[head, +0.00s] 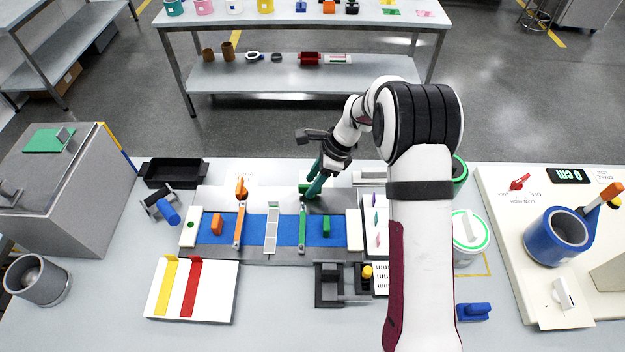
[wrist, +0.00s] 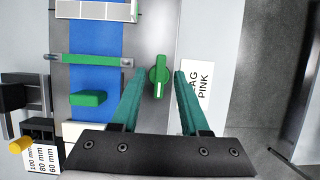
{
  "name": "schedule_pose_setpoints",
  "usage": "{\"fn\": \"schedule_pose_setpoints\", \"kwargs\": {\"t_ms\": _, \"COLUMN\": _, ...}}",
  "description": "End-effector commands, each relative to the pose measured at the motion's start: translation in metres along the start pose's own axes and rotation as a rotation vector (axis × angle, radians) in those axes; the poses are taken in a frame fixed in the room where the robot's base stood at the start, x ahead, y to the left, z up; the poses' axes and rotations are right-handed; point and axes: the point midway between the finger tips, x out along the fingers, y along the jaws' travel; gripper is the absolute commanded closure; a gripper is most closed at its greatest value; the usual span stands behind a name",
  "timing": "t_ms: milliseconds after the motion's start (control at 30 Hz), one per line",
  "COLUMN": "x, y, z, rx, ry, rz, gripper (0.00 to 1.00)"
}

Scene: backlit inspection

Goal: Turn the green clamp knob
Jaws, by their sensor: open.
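The green clamp knob (wrist: 159,76) is a round disc with a raised grip bar. In the wrist view its bar and white mark run nearly up and down the picture, and it sits on a grey metal plate. My gripper (wrist: 158,73) is open, with one green finger on each side of the knob and a visible gap on both sides. In the head view my gripper (head: 314,190) points down at the far edge of the fixture and partly hides the knob. The green clamp bar (head: 302,230) crosses the blue strip (head: 256,232); the bar also shows in the wrist view (wrist: 92,59).
An orange bar (head: 239,226) and a green block (head: 326,226) lie on the strip. A tag reading PINK (wrist: 199,88) is right of the knob in the wrist view. A black tray (head: 174,172) stands left, a blue cup (head: 557,237) right.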

Motion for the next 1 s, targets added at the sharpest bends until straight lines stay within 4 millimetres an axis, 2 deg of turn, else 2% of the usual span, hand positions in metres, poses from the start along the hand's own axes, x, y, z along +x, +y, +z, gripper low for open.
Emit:
{"fn": "schedule_pose_setpoints", "kwargs": {"t_ms": 300, "x": 0.0035, "y": 0.0, "z": 0.0, "rx": 0.0, "ry": 0.0, "rz": -0.001, "gripper": 0.57}}
{"fn": "schedule_pose_setpoints", "kwargs": {"t_ms": 500, "x": 0.0033, "y": 0.0, "z": 0.0, "rx": 0.0, "ry": 0.0, "rz": 0.0, "gripper": 0.93}}
{"fn": "schedule_pose_setpoints", "kwargs": {"t_ms": 567, "x": 0.0033, "y": 0.0, "z": 0.0, "rx": -0.001, "ry": 0.0, "rz": 0.0, "gripper": 1.0}}
{"fn": "schedule_pose_setpoints", "kwargs": {"t_ms": 1000, "x": 0.0032, "y": 0.0, "z": 0.0, "rx": -0.022, "ry": 0.0, "rz": 0.009, "gripper": 1.0}}
